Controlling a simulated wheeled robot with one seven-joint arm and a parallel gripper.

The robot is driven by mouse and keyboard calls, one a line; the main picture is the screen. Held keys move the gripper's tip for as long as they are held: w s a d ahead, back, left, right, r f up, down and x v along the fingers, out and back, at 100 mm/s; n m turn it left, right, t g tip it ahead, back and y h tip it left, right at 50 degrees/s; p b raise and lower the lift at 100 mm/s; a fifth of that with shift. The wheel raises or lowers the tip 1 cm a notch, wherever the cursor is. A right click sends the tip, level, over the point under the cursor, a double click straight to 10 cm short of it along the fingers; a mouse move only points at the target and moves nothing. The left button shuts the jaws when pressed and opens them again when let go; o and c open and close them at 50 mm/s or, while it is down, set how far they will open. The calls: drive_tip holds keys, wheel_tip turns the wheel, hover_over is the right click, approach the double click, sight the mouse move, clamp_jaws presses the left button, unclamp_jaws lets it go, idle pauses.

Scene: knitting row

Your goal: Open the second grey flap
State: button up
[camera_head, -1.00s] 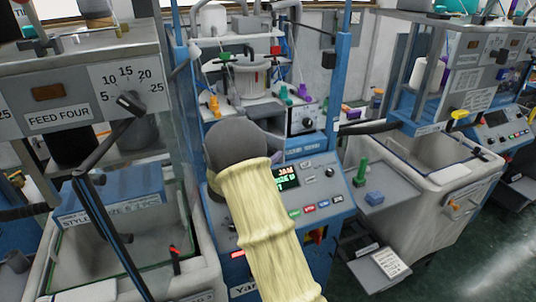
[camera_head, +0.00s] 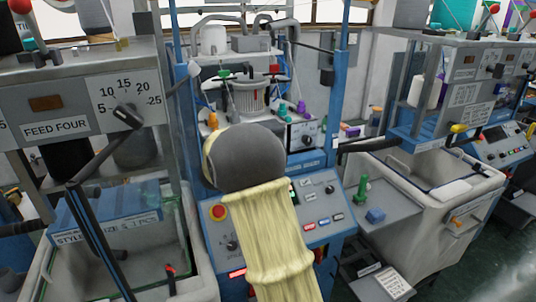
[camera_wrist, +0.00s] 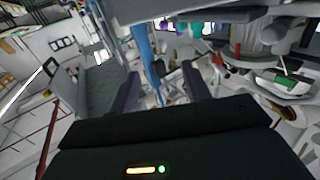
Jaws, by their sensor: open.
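I cannot pick out the second grey flap for certain in either view. The knitting machine (camera_head: 250,97) stands at the centre of the head view, with grey and white parts between blue posts. My arm, in a cream sleeve with a grey rounded joint, reaches towards it and covers part of its control panel (camera_head: 312,207). My gripper is hidden behind the arm in the head view. In the wrist view my gripper (camera_wrist: 160,84) is open, its two dark fingers apart, with a blue post (camera_wrist: 147,58) and blurred machine parts beyond. I see nothing held between the fingers.
A "FEED FOUR" panel (camera_head: 60,118) with a dial stands at the left, above a clear-walled bin. A dark bar slants in front of it. Blue posts flank the machine.

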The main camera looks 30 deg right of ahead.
drive_tip(key=shift+a, duration=0.15)
drive_tip(key=c, duration=0.4)
drive_tip(key=shift+w+n+t+y, duration=0.15)
drive_tip(key=shift+n+t+y, duration=0.15)
drive_tip(key=shift+t, duration=0.1)
drive_tip(key=c, duration=0.4)
drive_tip(key=a+n+t+y, duration=0.1)
drive_tip(key=w+a+f+n+t+y, duration=0.1)
drive_tip(key=shift+a+y, duration=0.3)
drive_tip(key=shift+y, duration=0.1)
clamp_jaws()
drive_tip(key=s+a+f+n+y, duration=0.6)
drive_tip(key=a+f+y, duration=0.1)
drive_tip(key=a+y, duration=0.35)
drive_tip(key=s+a+f+n+g, duration=0.1)
drive_tip(key=s+f+g, duration=0.1)
drive_tip(key=s, duration=0.6)
drive_tip(key=s+a+f+n+g+y, duration=0.1)
drive_tip(key=s+a+f+g, duration=0.1)
drive_tip(key=s, duration=0.6)
drive_tip(key=s+a+f+n+g+y, duration=0.1)
drive_tip(key=s+a+f+n+g, duration=0.1)
drive_tip(key=s+f+g, duration=0.2)
drive_tip(key=s+f, duration=0.2)
drive_tip(key=s, duration=0.2)
drive_tip(key=shift+s, duration=0.15)
